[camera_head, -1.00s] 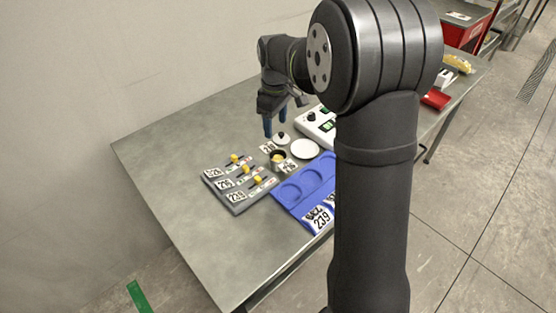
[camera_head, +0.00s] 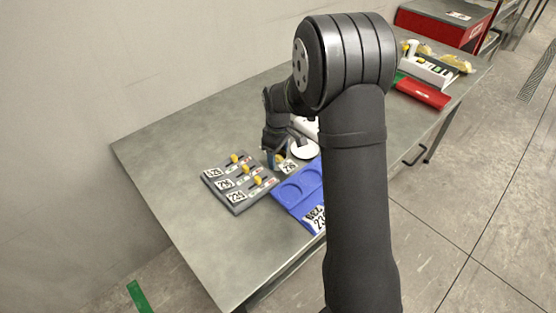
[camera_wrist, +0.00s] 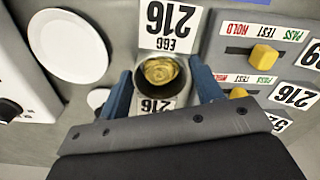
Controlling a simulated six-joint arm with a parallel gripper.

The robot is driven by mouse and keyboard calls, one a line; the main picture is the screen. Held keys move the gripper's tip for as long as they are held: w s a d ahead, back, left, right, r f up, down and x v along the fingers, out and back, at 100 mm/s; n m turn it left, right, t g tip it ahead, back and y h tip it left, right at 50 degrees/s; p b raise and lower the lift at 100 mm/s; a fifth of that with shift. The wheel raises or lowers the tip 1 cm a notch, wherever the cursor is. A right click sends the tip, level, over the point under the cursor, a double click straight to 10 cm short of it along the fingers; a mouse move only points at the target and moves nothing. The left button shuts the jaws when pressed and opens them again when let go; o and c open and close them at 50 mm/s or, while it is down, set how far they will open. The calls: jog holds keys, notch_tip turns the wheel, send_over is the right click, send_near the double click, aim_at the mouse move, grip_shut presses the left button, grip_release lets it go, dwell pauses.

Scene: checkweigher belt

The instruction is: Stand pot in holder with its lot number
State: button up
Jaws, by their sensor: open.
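The pot (camera_wrist: 160,74) is a small grey metal cup with yellow contents, seen from above in the wrist view. A tag reading 216 EGG (camera_wrist: 169,27) sits on one side of it and a 216 tag (camera_wrist: 157,106) on the other. My gripper (camera_wrist: 160,70) is open, with one blue finger on each side of the pot; I cannot tell whether they touch it. In the head view, my gripper (camera_head: 274,159) hides most of the pot. The blue holder (camera_head: 283,201) has round recesses and number tags along its front; my arm covers part of it, including its numbers.
A grey board (camera_head: 238,208) with yellow sliders and number tags lies left of the holder. A white round plate (camera_wrist: 68,46) is beside the pot, near a white device (camera_wrist: 22,85). A red tray (camera_head: 422,92) is far right. The table's left side is clear.

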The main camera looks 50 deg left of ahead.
jog(key=c, duration=0.9)
jog(key=shift+r, duration=0.1)
